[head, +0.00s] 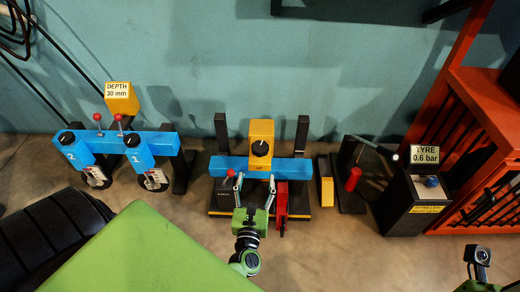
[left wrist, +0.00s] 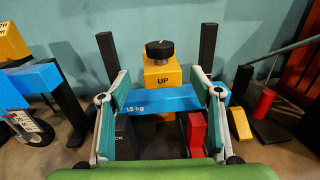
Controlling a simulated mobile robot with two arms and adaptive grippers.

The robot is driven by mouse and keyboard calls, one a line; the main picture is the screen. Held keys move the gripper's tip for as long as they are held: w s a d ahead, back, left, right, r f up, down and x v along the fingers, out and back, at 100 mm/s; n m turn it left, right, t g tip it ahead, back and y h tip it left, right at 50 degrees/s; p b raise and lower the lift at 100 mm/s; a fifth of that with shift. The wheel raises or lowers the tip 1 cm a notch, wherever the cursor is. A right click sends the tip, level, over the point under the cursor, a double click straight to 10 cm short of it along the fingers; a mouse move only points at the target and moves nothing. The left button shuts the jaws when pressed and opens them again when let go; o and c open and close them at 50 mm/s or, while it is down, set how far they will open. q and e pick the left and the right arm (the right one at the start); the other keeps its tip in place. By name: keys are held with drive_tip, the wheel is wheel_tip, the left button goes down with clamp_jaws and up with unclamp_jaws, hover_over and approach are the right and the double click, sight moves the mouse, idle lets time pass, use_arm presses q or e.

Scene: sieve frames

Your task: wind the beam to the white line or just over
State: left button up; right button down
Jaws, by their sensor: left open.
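The blue beam (head: 222,168) lies across the middle stand, between two black posts. It also shows in the left wrist view (left wrist: 160,98), marked "12 kg". A yellow block (head: 261,130) sits at its middle, bearing a black knob (head: 260,149); the wrist view shows "UP" below the knob (left wrist: 160,49). My left gripper (head: 255,183) is open in front of the beam, its fingers spread to either side. Nothing is held between them, and I cannot tell whether they touch the beam. My right gripper's fingers do not show.
A red part (head: 281,203) stands below the beam, right of my left gripper. A yellow wedge (head: 326,182) is to its right, then a black box (head: 410,205) with a "TYRE 0.6 bar" sign. A blue depth stand (head: 110,142) is at the left. The wall is close behind.

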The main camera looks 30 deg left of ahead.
sight(259, 156)
use_arm(q)
drive_tip(key=b+x, duration=0.2)
drive_tip(key=x, duration=1)
drive_tip(key=shift+w+a, duration=0.25)
drive_tip(key=shift+w, duration=0.05)
drive_tip(key=shift+w+a, duration=0.2)
drive_tip(key=shift+w, duration=0.2)
drive_tip(key=c, duration=1.1)
